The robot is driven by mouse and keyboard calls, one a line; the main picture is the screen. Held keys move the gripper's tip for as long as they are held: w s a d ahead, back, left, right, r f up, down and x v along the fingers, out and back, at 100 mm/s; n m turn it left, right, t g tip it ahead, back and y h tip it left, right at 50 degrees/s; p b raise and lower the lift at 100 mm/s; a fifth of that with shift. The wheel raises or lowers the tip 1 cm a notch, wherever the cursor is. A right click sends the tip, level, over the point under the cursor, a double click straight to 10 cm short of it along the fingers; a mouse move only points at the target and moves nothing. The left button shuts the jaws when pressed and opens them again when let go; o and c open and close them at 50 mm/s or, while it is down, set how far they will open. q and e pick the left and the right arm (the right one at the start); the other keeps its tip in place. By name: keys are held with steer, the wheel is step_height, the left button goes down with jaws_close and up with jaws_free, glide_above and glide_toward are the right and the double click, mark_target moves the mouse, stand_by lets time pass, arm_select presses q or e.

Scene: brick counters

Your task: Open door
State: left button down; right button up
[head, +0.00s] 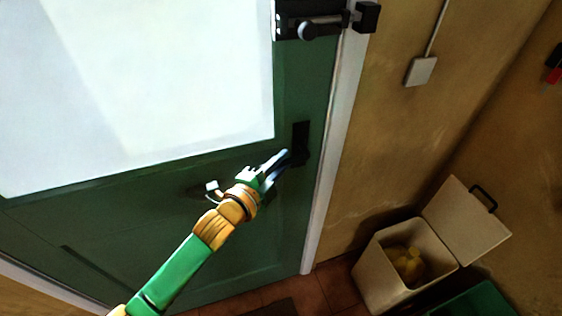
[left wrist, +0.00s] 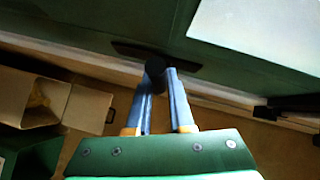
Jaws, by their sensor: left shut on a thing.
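A green door (head: 150,205) with a large pale glass pane (head: 140,80) fills the left and middle of the head view. It looks shut against its white frame (head: 325,160). A dark door handle with its plate (head: 301,140) sits near the door's right edge. My left gripper (head: 285,158) reaches it from the lower left. In the left wrist view, the two blue fingers of my left gripper (left wrist: 163,80) are closed on the dark round handle (left wrist: 155,68), in front of its dark plate. My right gripper is in neither view.
A dark bolt lock (head: 310,22) is on the door above the handle. A beige bin (head: 385,275) with its lid (head: 465,220) open and yellow things inside stands on the tiled floor at right. A green box (head: 480,302) is beside it. A white switch (head: 421,71) is on the wall.

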arm_select(q)
steer(key=shift+f+b, duration=0.35)
steer(key=shift+b, duration=0.35)
steer(key=f+n+t+b, duration=0.1)
steer(key=n+t+b, duration=0.1)
steer(key=b, duration=0.3)
steer(key=f+n+t+h+b, duration=0.1)
steer(key=n+b, duration=0.1)
steer(key=b, duration=0.2)
steer(key=d+f+n+t+b, duration=0.1)
steer(key=t+b, duration=0.1)
steer(key=b, duration=0.3)
steer(key=shift+w+d+f+n+t+h+b, duration=0.1)
steer(key=shift+w+f+n+t+h+b, duration=0.1)
steer(key=shift+f+n+t+h+b, duration=0.15)
steer(key=shift+r, duration=0.15)
